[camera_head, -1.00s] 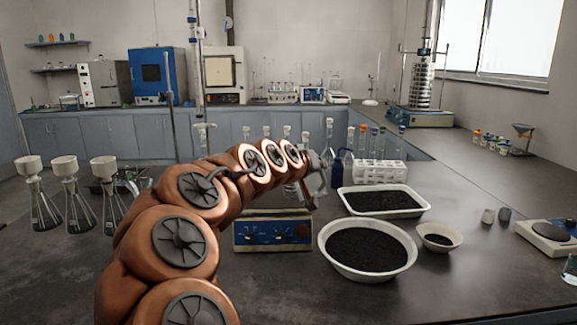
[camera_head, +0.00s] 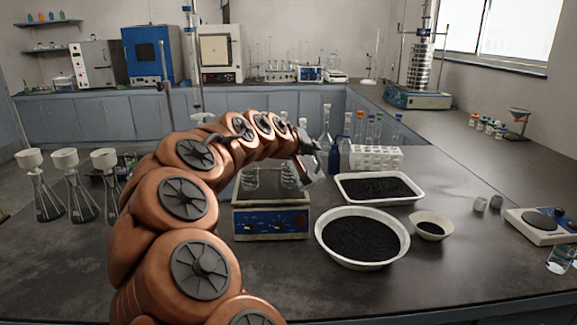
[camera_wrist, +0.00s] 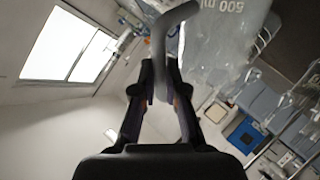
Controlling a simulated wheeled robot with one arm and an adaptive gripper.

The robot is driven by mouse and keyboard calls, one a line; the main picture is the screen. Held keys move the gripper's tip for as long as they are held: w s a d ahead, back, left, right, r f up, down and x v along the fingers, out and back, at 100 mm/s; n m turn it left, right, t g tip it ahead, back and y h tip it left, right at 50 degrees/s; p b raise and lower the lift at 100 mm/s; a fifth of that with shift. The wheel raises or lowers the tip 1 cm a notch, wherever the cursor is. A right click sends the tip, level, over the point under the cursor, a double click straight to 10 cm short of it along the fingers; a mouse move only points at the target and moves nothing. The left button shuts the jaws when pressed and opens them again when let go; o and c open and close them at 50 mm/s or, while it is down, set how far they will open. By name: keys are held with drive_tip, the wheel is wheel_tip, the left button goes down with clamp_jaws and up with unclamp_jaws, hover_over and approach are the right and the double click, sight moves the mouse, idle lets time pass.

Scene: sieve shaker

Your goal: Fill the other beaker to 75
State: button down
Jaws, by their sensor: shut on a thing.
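In the wrist view my gripper (camera_wrist: 160,75) is shut on a curved grey handle (camera_wrist: 158,45) of a clear vessel (camera_wrist: 222,50) marked 500 ml. In the head view my gripper (camera_head: 307,162) is raised near the right rear of a blue-fronted device (camera_head: 270,223) with a flat top. A clear glass beaker (camera_head: 250,179) stands on the left of that top. A second clear glass (camera_head: 289,178) shows at its right, partly hidden by my arm. Liquid levels and scale marks there are too small to read.
A white basin (camera_head: 330,253), a white tray (camera_head: 350,199) and a small bowl (camera_head: 421,233) hold dark grains right of the device. A white rack (camera_head: 362,167) and several flasks stand behind. Three flasks with white funnels (camera_head: 68,160) stand at left.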

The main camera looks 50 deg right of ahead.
drive_tip(key=shift+s+d, duration=0.1)
drive_tip(key=shift+d, duration=0.1)
drive_tip(key=shift+w+a+r, duration=0.15)
drive_tip(key=shift+w, duration=0.05)
drive_tip(key=shift+s+d+p, duration=0.1)
drive_tip(key=shift+d+p, duration=0.1)
drive_tip(key=shift+p, duration=0.15)
drive_tip(key=shift+w+a+r, duration=0.1)
drive_tip(key=shift+w+a, duration=0.05)
drive_tip(key=shift+w, duration=0.05)
drive_tip(key=shift+s+p, duration=0.1)
drive_tip(key=shift+p, duration=0.2)
drive_tip(key=shift+r+n, duration=0.1)
drive_tip(key=shift+n, duration=0.2)
drive_tip(key=shift+d+p, duration=0.2)
drive_tip(key=shift+p, duration=0.1)
drive_tip(key=shift+w+a+r, duration=0.1)
drive_tip(key=shift+w, duration=0.15)
drive_tip(key=shift+r+g+p, duration=0.1)
drive_tip(key=shift+g+p, duration=0.2)
